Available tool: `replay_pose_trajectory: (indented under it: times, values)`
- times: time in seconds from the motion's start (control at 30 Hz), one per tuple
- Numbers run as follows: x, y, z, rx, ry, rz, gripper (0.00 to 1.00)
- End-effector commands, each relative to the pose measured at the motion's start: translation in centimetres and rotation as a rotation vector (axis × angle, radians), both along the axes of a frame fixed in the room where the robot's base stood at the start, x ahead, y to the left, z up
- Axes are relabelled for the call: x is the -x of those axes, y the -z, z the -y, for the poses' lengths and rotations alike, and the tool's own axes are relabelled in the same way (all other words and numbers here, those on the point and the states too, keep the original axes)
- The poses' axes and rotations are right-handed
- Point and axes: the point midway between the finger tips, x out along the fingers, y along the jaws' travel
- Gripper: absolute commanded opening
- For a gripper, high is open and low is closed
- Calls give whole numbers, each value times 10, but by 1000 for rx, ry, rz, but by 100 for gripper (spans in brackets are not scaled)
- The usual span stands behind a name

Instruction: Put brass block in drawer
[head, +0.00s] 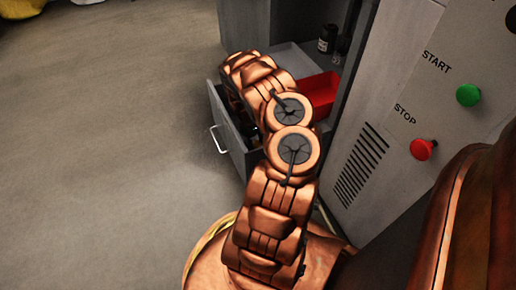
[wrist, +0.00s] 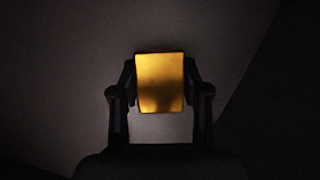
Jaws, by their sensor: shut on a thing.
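The brass block (wrist: 160,82) shows as a bright golden block in the wrist view, between the two fingers of my gripper (wrist: 160,92). The gripper is shut on it, and a dark grey surface lies behind it. In the head view the open grey drawer (head: 224,130) juts out from a cabinet, with a light handle on its front. My arm reaches over the drawer and hides much of its inside. The gripper and the block are hidden behind the arm in the head view. I cannot tell how high the block is above the drawer bottom.
A red bin (head: 318,92) and a small dark bottle (head: 327,40) are at the cabinet, right of my arm. A grey panel with a green START button (head: 468,95) and a red STOP button (head: 423,149) stands at the right.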

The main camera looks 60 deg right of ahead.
Motion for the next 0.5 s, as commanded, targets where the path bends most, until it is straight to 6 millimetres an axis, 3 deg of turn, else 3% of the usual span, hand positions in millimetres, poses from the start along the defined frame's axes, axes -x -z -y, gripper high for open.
replay_pose_trajectory:
  times: [0.33,0.37,0.5]
  values:
    - [0,1,0,0,1,-1,0]
    - [0,1,0,0,1,-1,48]
    - [0,1,0,0,1,-1,63]
